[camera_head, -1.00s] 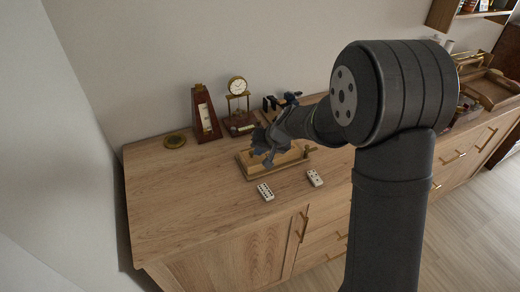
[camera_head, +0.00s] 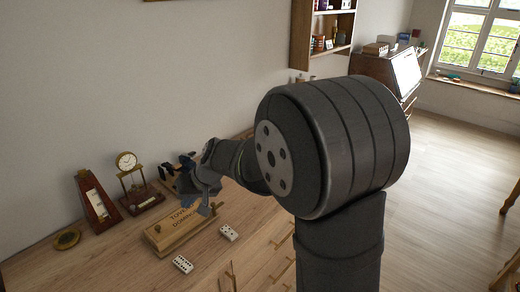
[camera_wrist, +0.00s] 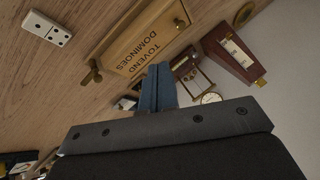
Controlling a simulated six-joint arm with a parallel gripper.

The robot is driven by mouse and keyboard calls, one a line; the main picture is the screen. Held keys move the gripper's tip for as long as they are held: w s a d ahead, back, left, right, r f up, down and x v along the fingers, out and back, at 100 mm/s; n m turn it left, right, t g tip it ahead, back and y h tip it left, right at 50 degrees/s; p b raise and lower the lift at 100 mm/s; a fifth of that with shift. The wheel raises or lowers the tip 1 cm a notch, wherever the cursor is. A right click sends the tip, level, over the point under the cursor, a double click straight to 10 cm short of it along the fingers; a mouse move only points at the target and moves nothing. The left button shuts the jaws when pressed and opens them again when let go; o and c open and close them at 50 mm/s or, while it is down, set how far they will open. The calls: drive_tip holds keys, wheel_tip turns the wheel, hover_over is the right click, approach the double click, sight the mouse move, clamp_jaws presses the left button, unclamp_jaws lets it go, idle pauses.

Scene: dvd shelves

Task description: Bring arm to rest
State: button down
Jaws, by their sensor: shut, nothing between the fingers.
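My gripper (camera_head: 207,203) hangs over the dresser top near the right end of a wooden domino box in the head view. Its blue-grey fingers are together with nothing between them in the wrist view (camera_wrist: 158,90). The domino box (camera_head: 172,236) lies shut on the dresser, with "Dominoes" lettered on its lid; it also shows in the wrist view (camera_wrist: 122,57). The fingers overlap the box's edge in the wrist view; I cannot tell the exact gap. My forearm reaches back to the right toward my large dark joint.
Two white dominoes (camera_head: 228,233) (camera_head: 182,264) lie in front of the box. A wall shelf (camera_head: 322,35) and a desk (camera_head: 385,68) are farther right.

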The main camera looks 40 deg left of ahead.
approach(163, 228)
drive_tip(key=shift+w+f, duration=0.8)
drive_tip(key=shift+f, duration=0.1)
drive_tip(key=s+a+f, duration=0.2)
drive_tip(key=s, duration=0.1)
drive_tip(key=shift+a, duration=0.2)
drive_tip(key=shift+w, duration=0.35)
drive_tip(key=shift+s, duration=0.1)
